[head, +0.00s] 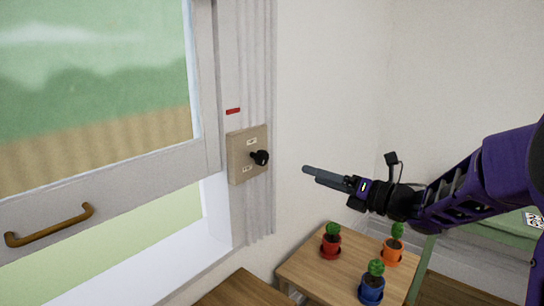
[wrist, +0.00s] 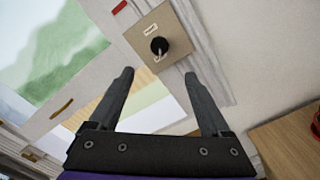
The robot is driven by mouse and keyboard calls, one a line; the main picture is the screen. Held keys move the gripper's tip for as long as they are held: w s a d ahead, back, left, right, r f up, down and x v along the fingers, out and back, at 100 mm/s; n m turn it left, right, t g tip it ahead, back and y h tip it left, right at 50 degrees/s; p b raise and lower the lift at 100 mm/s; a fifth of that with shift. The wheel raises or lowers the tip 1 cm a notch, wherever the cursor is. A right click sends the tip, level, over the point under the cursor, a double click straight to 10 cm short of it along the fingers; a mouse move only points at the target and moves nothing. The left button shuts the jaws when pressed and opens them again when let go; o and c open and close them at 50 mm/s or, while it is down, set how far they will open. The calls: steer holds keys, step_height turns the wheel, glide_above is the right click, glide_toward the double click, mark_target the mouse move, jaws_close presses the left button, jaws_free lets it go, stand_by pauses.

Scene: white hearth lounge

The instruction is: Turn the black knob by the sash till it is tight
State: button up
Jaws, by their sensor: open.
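The black knob (head: 260,157) sits on a beige plate (head: 238,148) fixed to the window frame, right of the sash (head: 140,190). The plate has two small white labels. In the wrist view the knob (wrist: 159,46) is ahead of my gripper (wrist: 158,80), beyond the fingertips and roughly midway between them. My gripper is open and empty, with clear space between the fingers. In the head view my gripper (head: 307,170) is to the right of the knob, apart from it. The sash stands partly raised, with a gap below it.
A wooden table (head: 310,272) below holds a red pot (head: 330,245), an orange pot (head: 391,251) and a blue pot (head: 371,288), each with a plant. A brass handle (head: 48,228) is on the sash. A red mark (head: 233,111) is above the plate.

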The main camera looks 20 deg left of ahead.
mark_target(264, 160)
steer(key=p+x, duration=0.1)
steer(key=x, duration=1.6)
steer(key=shift+a+f, duration=0.1)
steer(key=shift+a, duration=0.05)
steer(key=shift+s, duration=0.1)
steer(key=shift+c, duration=0.2)
jaws_close()
